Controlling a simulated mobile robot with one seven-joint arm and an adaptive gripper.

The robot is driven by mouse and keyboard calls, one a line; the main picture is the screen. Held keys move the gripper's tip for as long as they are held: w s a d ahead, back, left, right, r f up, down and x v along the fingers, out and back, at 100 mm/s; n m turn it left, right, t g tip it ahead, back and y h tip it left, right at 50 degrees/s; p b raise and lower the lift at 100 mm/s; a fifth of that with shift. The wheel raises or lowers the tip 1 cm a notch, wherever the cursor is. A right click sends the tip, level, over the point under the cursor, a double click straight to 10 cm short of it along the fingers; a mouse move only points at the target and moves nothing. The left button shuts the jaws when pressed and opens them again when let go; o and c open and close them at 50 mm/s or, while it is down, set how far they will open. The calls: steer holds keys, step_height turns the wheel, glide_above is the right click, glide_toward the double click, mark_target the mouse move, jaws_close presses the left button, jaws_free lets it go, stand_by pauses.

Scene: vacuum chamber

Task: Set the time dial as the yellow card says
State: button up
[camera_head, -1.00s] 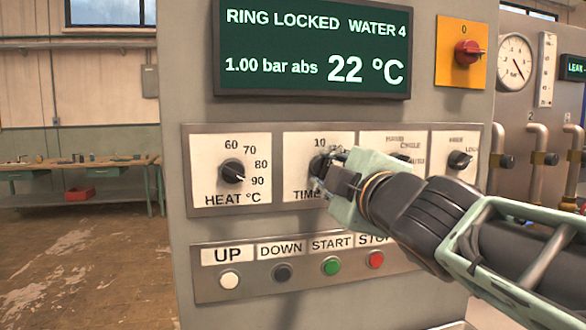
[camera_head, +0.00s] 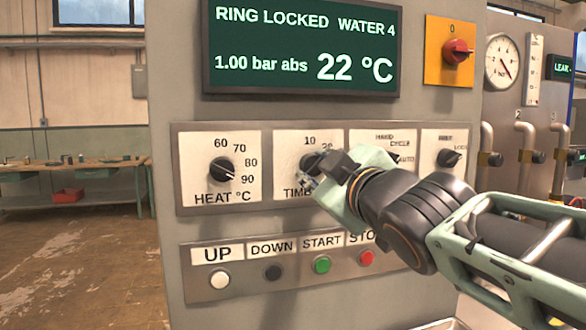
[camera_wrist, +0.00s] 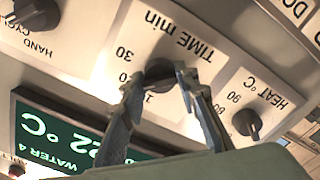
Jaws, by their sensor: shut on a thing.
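The time dial (camera_head: 309,161) is a black knob on a white plate marked TIME min, second from the left in the dial row. My gripper (camera_head: 318,172) is shut on this knob, coming in from the right. In the wrist view the plate is upside down, and the two fingertips (camera_wrist: 160,78) close around the knob (camera_wrist: 160,68) from both sides. The numbers 10 and 20 show above the knob in the head view; 30 shows in the wrist view. The pointer's direction cannot be told behind the fingers. I see no yellow card in these frames.
The heat dial (camera_head: 222,170) is close on the left; the cycle dial is partly behind my gripper, with another dial (camera_head: 449,158) to its right. UP (camera_head: 220,280), DOWN, START and STOP buttons lie below. A display (camera_head: 300,50) and red switch (camera_head: 457,51) are above.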

steer(key=o, duration=1.1)
steer(key=shift+o, duration=0.2)
steer(key=s+d, duration=0.2)
steer(key=s, duration=1)
steer(key=shift+d, duration=0.15)
steer(key=shift+w, duration=0.1)
